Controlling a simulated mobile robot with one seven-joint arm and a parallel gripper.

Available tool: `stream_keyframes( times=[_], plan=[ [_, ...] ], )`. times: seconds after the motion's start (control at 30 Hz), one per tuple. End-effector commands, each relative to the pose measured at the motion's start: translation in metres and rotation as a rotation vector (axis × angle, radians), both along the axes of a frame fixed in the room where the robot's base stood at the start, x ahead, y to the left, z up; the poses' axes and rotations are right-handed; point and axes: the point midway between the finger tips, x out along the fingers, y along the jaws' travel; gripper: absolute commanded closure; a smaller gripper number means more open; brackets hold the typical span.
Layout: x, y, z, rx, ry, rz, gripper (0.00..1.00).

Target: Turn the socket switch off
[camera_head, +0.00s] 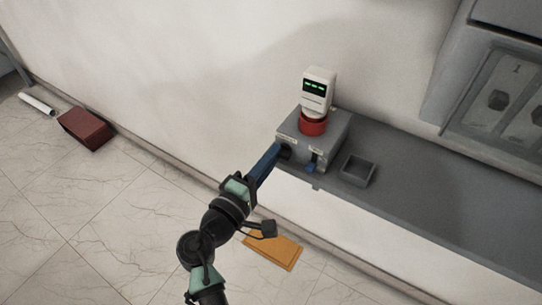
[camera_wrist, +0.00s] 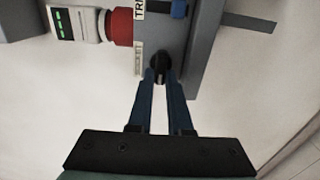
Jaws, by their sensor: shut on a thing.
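A grey control box (camera_head: 325,132) stands on the shelf against the wall. On its front are a black rotary knob (camera_wrist: 160,66) at the left and a blue switch (camera_head: 311,163) at the right. The blue switch also shows at the top of the wrist view (camera_wrist: 179,9). My gripper (camera_head: 281,154) reaches the left part of the box front. In the wrist view, the two blue fingertips (camera_wrist: 160,78) close around the black knob, one on each side. A small label (camera_wrist: 138,60) sits above the knob; its text is hard to read. The fingers partly hide the knob.
A red cylindrical base (camera_head: 312,124) with a white device (camera_head: 318,91) showing green lights stands on the box. A small open grey tray (camera_head: 357,170) is right of the box on the grey shelf (camera_head: 420,190). A dark red box (camera_head: 86,128) and an orange-brown piece (camera_head: 275,250) lie on the floor.

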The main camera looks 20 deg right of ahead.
Motion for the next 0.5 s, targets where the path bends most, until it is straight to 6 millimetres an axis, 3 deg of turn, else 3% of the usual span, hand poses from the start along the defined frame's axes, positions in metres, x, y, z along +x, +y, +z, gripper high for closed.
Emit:
stream_keyframes(
  times=[0.2,0.23,0.37,0.5],
  plan=[
    [-0.0001,0.0006,-0.0007,-0.002,0.003,0.001,1.00],
    [0.0000,0.0006,-0.0007,-0.002,0.003,0.001,0.79],
    [-0.0001,0.0006,-0.0006,-0.002,0.002,0.001,0.56],
    [0.0000,0.0004,-0.0004,-0.001,0.002,0.001,0.53]
  ],
)
